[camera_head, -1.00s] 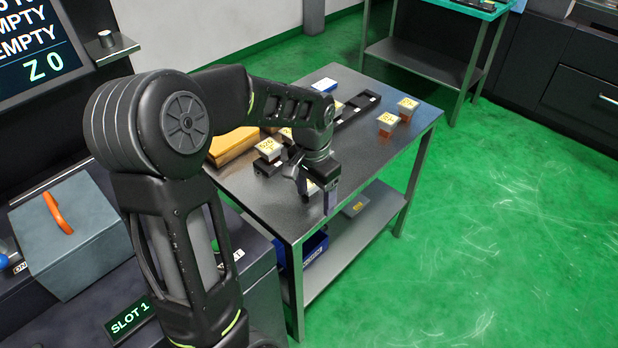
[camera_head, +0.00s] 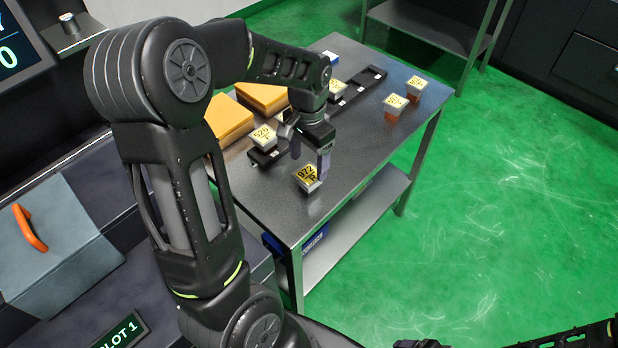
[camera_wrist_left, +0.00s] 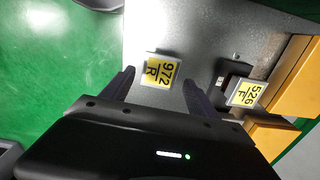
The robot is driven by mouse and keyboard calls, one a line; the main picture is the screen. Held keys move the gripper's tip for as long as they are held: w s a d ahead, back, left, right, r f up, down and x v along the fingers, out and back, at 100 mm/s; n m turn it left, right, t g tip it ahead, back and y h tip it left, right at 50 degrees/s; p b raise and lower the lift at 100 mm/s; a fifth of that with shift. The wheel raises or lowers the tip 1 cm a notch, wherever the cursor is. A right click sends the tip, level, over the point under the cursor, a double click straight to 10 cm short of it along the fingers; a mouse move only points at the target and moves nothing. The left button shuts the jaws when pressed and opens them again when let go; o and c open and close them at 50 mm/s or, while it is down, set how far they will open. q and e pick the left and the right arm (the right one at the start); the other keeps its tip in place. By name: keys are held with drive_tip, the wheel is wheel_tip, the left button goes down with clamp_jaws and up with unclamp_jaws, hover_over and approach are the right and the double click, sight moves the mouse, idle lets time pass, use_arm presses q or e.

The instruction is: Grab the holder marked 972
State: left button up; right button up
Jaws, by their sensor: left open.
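The holder marked 972 (camera_head: 308,179) stands near the front edge of the metal table (camera_head: 270,205), with a pale block and a yellow label on top. In the left wrist view the 972 holder (camera_wrist_left: 163,70) lies ahead of my left gripper (camera_wrist_left: 160,84), in line with the gap between its fingers. My left gripper (camera_head: 310,162) is open and empty, close to the holder. One finger partly overlaps the holder in the head view, so contact cannot be told.
A holder marked 526 (camera_head: 263,138) sits on a black rack close by, left of my gripper. Another holder (camera_head: 337,89) is farther along the rack. Two holders (camera_head: 394,107) (camera_head: 416,87) stand at the table's right. Orange-yellow blocks (camera_head: 228,120) lie at the left.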

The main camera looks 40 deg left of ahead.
sight(309, 174)
use_arm(q)
drive_tip(key=shift+f, duration=0.45)
wheel_tip(309, 174, down, 5)
drive_tip(key=shift+w+f+p, duration=0.1)
drive_tip(key=shift+p, duration=0.55)
drive_tip(key=shift+c, duration=0.3)
clamp_jaws()
idle(0.4)
wheel_tip(309, 174, up, 10)
drive_tip(key=shift+r+b, duration=0.1)
drive_tip(key=shift+b, duration=0.5)
idle(0.4)
